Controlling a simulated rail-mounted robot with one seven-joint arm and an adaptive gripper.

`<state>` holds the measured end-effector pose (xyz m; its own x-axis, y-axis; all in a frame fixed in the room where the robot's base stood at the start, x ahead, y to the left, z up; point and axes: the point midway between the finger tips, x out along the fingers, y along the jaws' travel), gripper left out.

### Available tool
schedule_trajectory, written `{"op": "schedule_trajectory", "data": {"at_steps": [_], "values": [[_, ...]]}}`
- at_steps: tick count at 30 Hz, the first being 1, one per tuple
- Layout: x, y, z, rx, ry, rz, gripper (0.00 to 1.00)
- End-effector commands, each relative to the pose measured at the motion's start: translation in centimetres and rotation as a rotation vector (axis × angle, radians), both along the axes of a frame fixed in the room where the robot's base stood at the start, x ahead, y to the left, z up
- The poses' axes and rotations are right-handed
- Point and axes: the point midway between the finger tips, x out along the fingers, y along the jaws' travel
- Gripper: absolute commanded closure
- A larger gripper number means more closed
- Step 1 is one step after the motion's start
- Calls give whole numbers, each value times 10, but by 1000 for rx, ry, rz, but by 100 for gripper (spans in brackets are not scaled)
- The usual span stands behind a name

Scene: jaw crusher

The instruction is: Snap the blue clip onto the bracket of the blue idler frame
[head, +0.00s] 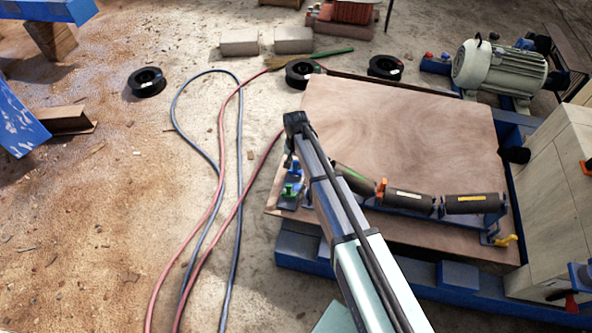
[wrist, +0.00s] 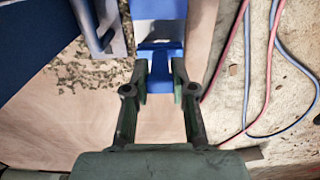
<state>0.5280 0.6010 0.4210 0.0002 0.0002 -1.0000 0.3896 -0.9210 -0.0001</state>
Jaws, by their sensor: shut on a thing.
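In the wrist view, my gripper (wrist: 160,72) is closed on the sides of a blue piece, which looks like the blue clip (wrist: 160,52). A wider blue part (wrist: 158,9) lies just beyond it; I cannot tell whether the two touch or are joined. In the head view, the blue idler frame (head: 400,207) carries dark rollers (head: 410,201) on a plywood board. A green clip-like piece (head: 290,190) is at its left end, an orange one (head: 380,187) between rollers, and a yellow one (head: 503,240) at its right end. My arm hides the fingertips and part of the frame there.
The plywood board (head: 400,120) has clear room behind the rollers. A motor (head: 499,67) stands at the back right and a pale cabinet (head: 558,180) at the right. Red and blue hoses (head: 212,200) lie on the floor to the left. Black spools (head: 147,82) lie farther back.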

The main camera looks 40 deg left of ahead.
Motion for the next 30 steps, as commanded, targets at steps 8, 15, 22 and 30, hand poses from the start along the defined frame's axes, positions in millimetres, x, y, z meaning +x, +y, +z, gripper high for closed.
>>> {"op": "schedule_trajectory", "data": {"at_steps": [8, 15, 22, 30], "values": [[0, 0, 12, 0, 0, 0, 100], [0, 0, 21, 0, 0, 0, 100], [0, 0, 29, 0, 0, 0, 100], [0, 0, 38, 0, 0, 0, 100]]}}
